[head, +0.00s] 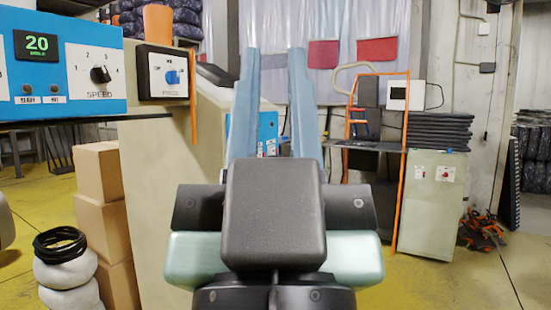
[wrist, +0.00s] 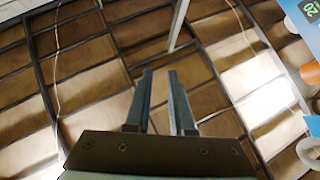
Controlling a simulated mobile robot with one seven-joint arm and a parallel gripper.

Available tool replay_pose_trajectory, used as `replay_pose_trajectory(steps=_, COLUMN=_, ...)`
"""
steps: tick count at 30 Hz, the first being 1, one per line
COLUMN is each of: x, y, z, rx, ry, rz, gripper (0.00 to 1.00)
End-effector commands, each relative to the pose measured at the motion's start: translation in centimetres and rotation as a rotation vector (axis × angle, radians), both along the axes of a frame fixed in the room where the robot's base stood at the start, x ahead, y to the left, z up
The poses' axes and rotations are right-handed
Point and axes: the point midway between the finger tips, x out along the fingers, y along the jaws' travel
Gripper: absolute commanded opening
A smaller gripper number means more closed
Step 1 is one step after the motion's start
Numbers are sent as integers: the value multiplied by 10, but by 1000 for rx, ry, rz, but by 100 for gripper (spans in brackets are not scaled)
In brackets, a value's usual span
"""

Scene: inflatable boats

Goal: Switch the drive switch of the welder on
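The welder's blue control panel (head: 62,65) is at the left of the head view. It carries a green display (head: 37,46) reading 20, a black SPEED knob (head: 100,74) and two small dark controls (head: 40,89) with labels too small to read. A black box beside it holds a blue PRESS knob (head: 173,77). I cannot tell which control is the drive switch. My gripper (head: 273,52) is upright, to the right of the panel, apart from it. Its two blue fingers are apart and empty; they also show in the wrist view (wrist: 160,72).
A grey-green cabinet (head: 433,210) with a red knob stands right, beside an orange-edged stand (head: 405,140). The yellow floor at right is mostly clear.

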Motion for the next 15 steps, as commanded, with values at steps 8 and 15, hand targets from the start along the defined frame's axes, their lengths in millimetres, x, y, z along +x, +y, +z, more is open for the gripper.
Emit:
replay_pose_trajectory(steps=8, x=0, y=0, z=84, rx=0, ry=-1, rz=0, gripper=0)
replay_pose_trajectory(steps=15, x=0, y=0, z=167, rx=0, ry=-1, rz=1, gripper=0)
